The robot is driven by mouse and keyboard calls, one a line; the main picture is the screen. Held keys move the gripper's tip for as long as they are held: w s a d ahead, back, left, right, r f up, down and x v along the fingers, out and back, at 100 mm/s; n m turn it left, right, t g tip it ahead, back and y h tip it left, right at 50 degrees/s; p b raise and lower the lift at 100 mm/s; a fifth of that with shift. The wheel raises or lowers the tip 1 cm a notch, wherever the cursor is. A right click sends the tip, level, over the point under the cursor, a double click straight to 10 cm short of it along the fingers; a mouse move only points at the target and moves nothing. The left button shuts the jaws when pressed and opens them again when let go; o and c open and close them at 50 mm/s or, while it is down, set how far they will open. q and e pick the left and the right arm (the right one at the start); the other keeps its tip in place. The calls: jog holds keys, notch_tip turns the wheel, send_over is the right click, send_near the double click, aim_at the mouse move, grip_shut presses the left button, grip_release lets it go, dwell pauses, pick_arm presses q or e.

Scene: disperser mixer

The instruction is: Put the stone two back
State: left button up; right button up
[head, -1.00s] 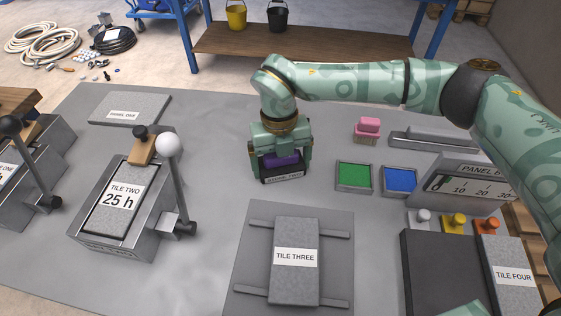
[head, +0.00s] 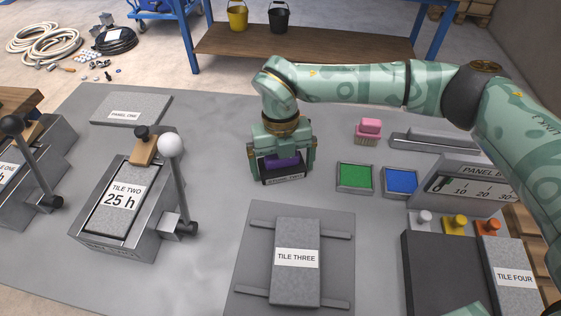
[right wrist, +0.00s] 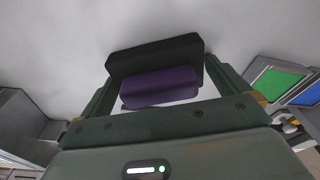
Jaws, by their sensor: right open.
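A dark block with a purple upper part (head: 284,162), whose small front label seems to read stone two, sits level on the grey table top in the head view. My right gripper (head: 283,168) is above it, pointing down, with its fingers on either side. In the right wrist view, the purple part (right wrist: 160,87) and the wider black slab (right wrist: 155,57) lie between the open fingers, with a gap at the purple part's sides.
Green (head: 355,176) and blue (head: 400,180) trays lie to the right, with a pink brush-like block (head: 368,131) behind. Tile three (head: 296,262) lies in front. The tile two press (head: 122,205), with its white-knobbed lever, stands left. Table left of the gripper is clear.

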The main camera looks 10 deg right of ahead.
jog(key=r+p, duration=0.1)
jog(key=r, duration=0.2)
jog(key=w+r+p, duration=0.1)
jog(key=r, duration=0.3)
jog(key=r+p, duration=0.1)
jog(key=r, duration=0.3)
jog(key=shift+w+r, duration=0.15)
jog(key=shift+w, duration=0.1)
jog(key=shift+r, duration=0.35)
pick_arm(q)
jog(key=r, duration=0.1)
jog(key=w+r, duration=0.1)
jog(key=r, duration=0.1)
jog(key=shift+w, duration=0.15)
